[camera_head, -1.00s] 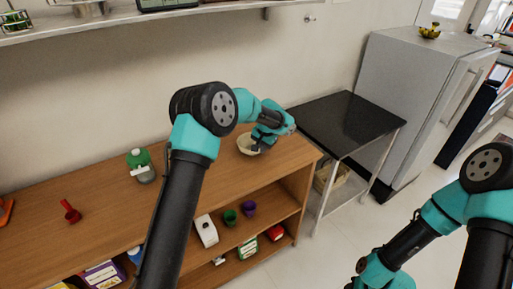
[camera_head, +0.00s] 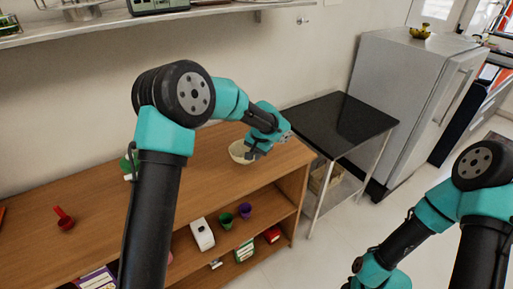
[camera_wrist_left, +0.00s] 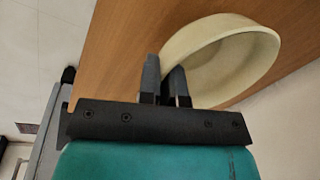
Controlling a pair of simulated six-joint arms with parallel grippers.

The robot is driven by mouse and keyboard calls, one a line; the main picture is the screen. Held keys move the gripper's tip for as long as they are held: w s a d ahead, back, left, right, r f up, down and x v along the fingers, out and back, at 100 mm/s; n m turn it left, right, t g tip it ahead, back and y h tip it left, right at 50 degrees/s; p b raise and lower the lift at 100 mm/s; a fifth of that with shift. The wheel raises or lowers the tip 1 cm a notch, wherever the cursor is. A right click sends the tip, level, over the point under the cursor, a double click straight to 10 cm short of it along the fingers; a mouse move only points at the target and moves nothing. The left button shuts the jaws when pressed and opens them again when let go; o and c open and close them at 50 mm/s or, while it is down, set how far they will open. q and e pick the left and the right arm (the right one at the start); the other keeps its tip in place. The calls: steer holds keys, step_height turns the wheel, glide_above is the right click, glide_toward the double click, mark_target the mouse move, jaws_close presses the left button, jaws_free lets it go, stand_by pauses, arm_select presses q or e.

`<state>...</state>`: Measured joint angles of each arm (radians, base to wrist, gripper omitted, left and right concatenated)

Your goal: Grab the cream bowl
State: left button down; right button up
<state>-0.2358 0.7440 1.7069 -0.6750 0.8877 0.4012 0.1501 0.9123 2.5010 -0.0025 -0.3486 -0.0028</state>
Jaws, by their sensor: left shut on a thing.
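The cream bowl (camera_head: 238,152) stands on the wooden counter top near its right end. It also shows in the left wrist view (camera_wrist_left: 235,45), large, with its hollow facing the camera. My left gripper (camera_head: 254,153) is at the bowl's right side, shut on its rim. In the left wrist view the two dark fingers (camera_wrist_left: 165,80) are close together with the bowl's wall between them. The fingertips are partly hidden in the head view. My right arm shows at the lower right of the head view, but its gripper is out of the picture.
The wooden counter (camera_head: 200,172) has open shelves below holding a green cup (camera_head: 226,217), a purple cup (camera_head: 245,210) and a white box (camera_head: 202,233). A red scoop (camera_head: 64,218) lies at the left. A black-topped table (camera_head: 340,122) stands to the right, beside a grey fridge (camera_head: 405,105).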

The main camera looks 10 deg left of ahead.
arm_select(q)
steer(key=s+d, duration=0.2)
steer(key=s, duration=0.6)
steer(key=shift+r, duration=0.4)
